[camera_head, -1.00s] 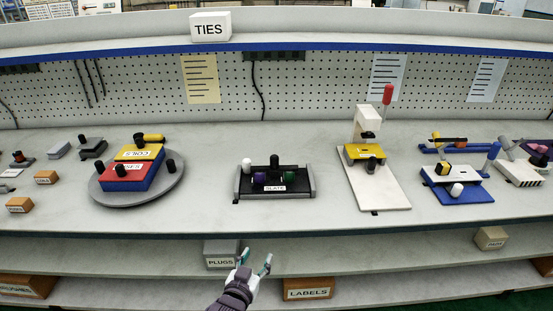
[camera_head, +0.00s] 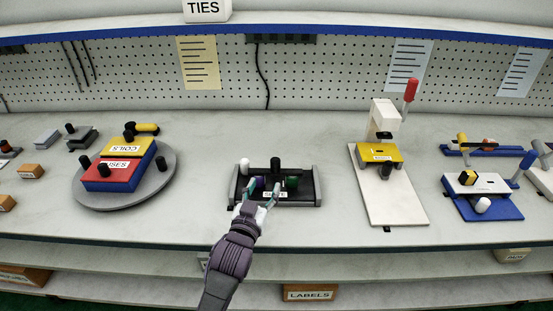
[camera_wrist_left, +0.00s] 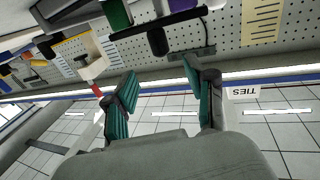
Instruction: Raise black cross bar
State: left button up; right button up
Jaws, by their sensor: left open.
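The black cross bar (camera_head: 260,176) spans the grey-and-black SLATE fixture (camera_head: 316,186) on the bench, with an upright black knob (camera_head: 275,164) at its middle. The bar also shows at the top of the left wrist view (camera_wrist_left: 185,19), its knob (camera_wrist_left: 157,42) pointing down there. A purple block and a green block (camera_head: 291,183) sit in the fixture. My left gripper (camera_head: 261,192) is open at the fixture's front, partly covering the label. In the wrist view its teal fingers (camera_wrist_left: 158,88) are apart with nothing between them. My right gripper is not in view.
A white post (camera_head: 244,167) stands at the fixture's left. A round grey turntable (camera_head: 165,182) with red and yellow blocks is to the left. A white press (camera_head: 390,205) with a red-tipped lever stands to the right. Bare bench lies between them.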

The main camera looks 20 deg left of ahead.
aim_at(274, 165)
pick_arm(q)
jog(key=w, duration=0.6)
jog(key=shift+r, duration=0.1)
jog(key=w, duration=0.4)
jog(key=shift+w+a, duration=0.1)
jog(key=shift+w, duration=0.5)
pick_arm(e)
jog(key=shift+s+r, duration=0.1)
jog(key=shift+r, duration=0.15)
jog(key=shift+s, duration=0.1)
pick_arm(q)
jog(key=shift+c, duration=0.5)
grip_shut()
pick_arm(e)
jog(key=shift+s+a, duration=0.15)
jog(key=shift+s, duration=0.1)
